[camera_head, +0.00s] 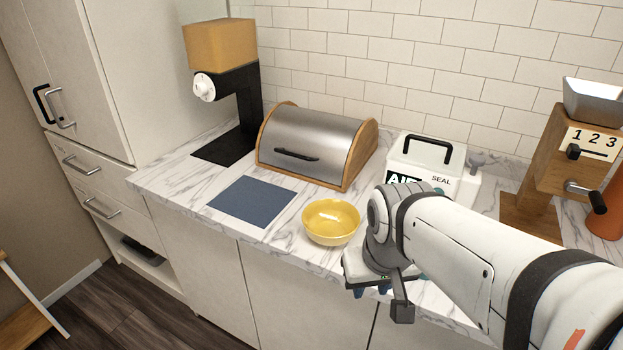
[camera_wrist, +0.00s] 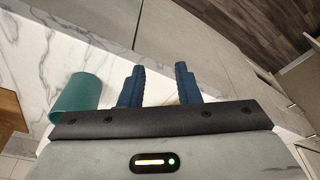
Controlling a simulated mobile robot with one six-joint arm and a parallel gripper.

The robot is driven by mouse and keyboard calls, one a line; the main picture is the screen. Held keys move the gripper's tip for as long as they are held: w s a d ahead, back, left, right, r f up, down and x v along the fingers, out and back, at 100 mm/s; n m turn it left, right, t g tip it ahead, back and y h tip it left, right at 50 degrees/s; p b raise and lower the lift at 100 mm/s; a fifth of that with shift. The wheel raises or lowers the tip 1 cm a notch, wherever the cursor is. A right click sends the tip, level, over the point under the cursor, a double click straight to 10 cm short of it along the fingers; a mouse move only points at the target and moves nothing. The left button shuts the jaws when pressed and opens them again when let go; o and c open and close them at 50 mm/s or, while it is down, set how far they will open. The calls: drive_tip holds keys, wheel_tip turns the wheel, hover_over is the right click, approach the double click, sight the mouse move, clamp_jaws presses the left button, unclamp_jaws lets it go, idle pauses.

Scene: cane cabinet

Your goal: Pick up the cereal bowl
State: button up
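The yellow cereal bowl (camera_head: 331,222) stands upright on the marble counter near its front edge, in the head view. It looks empty. My gripper (camera_head: 371,291) is just right of the bowl and nearer the camera, over the counter's front edge, apart from the bowl. In the wrist view my gripper (camera_wrist: 159,70) has its two blue fingers spread with nothing between them. The bowl does not show in the wrist view.
A teal cup (camera_wrist: 76,97) stands left of the fingers in the wrist view. A blue mat (camera_head: 252,201) lies left of the bowl. A bread box (camera_head: 312,146) and a white appliance (camera_head: 460,184) stand behind. A wooden dispenser (camera_head: 567,165) is at right.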

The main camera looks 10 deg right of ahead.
drive_tip(key=w+a+r+m+y+p, duration=0.2)
drive_tip(key=w+a+m+p, duration=0.3)
drive_tip(key=m, duration=0.6)
drive_tip(key=m+t+y+p, duration=0.1)
drive_tip(key=m+t+p, duration=0.35)
drive_tip(key=m, duration=2.35)
approach(354, 223)
drive_tip(key=w+f+g+p, duration=0.2)
drive_tip(key=w, duration=0.1)
drive_tip(key=shift+m+t, duration=0.25)
drive_tip(key=shift+m, duration=0.15)
drive_tip(key=b+x, duration=0.1)
drive_tip(key=x, duration=0.1)
drive_tip(key=b+x, duration=0.1)
drive_tip(key=x, duration=0.2)
drive_tip(key=b+x, duration=0.1)
drive_tip(key=x, duration=0.1)
drive_tip(key=shift+s+a+f, duration=0.2)
drive_tip(key=shift+a+f, duration=0.1)
drive_tip(key=shift+a, duration=0.05)
clamp_jaws()
drive_tip(key=shift+r, duration=0.1)
